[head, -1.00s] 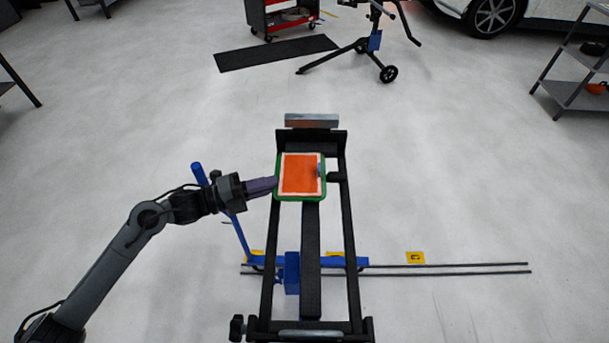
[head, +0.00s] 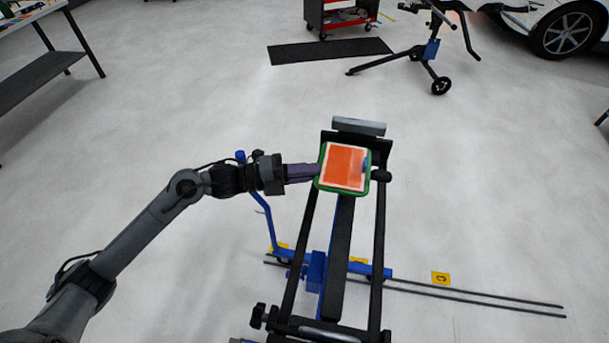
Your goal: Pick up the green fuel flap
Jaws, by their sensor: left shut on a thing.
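The green fuel flap (head: 319,186) is a rounded square panel with a green rim and an orange face with a pale border. It shows over the upper end of a black and blue stand (head: 343,245) in the head view. A small blue part sits at its right edge. My left gripper (head: 317,171) comes in from the left and is shut on the flap's left edge. I cannot tell whether the flap touches the stand below it. My right gripper is not in view.
Dark rails (head: 480,297) and a yellow marker (head: 440,278) lie on the floor at right. A black mat (head: 330,50), a red tool cart (head: 340,18), a wheeled stand (head: 432,50) and a white car (head: 590,30) are at the back. A table (head: 50,65) stands at left. Floor between is clear.

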